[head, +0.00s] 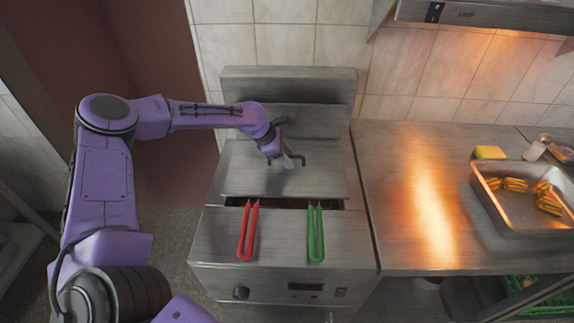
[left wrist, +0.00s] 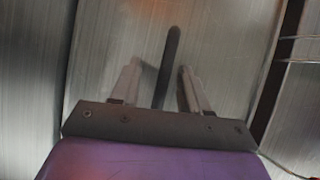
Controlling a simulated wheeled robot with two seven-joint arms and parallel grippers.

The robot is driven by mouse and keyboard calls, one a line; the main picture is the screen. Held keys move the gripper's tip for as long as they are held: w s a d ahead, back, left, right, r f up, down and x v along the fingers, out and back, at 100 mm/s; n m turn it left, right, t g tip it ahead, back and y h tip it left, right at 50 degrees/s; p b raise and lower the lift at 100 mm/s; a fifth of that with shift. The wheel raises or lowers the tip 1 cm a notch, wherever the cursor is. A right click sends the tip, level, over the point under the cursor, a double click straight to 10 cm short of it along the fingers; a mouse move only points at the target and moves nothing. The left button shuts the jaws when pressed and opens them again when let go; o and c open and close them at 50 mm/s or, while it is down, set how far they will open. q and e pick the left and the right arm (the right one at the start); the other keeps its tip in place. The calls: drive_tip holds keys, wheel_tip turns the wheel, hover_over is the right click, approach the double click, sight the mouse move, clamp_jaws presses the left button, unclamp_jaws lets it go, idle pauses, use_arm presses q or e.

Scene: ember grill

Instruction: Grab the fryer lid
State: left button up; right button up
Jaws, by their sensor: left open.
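The fryer lid (head: 322,182) is a flat steel plate on top of the fryer in the head view, and its bare metal fills much of the left wrist view (left wrist: 225,60). Its dark bar handle (head: 301,158) runs left to right across it. My left gripper (head: 288,163) is over the lid at the handle and partly hides it. In the left wrist view the open fingers (left wrist: 160,78) stand one on each side of the handle (left wrist: 172,50), with gaps visible. My right gripper is not in view.
A red basket handle (head: 248,232) and a green one (head: 316,232) stick out at the fryer's front. A dark opening shows below the lid. On the right counter (head: 385,200) are a metal tray (head: 500,213) with fries, a yellow sponge (head: 489,153) and a shaker (head: 534,151).

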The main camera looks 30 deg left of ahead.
use_arm(q)
drive_tip(key=shift+s+r, duration=0.1)
drive_tip(key=shift+s, duration=0.1)
drive_tip(key=shift+w, duration=0.15)
clamp_jaws()
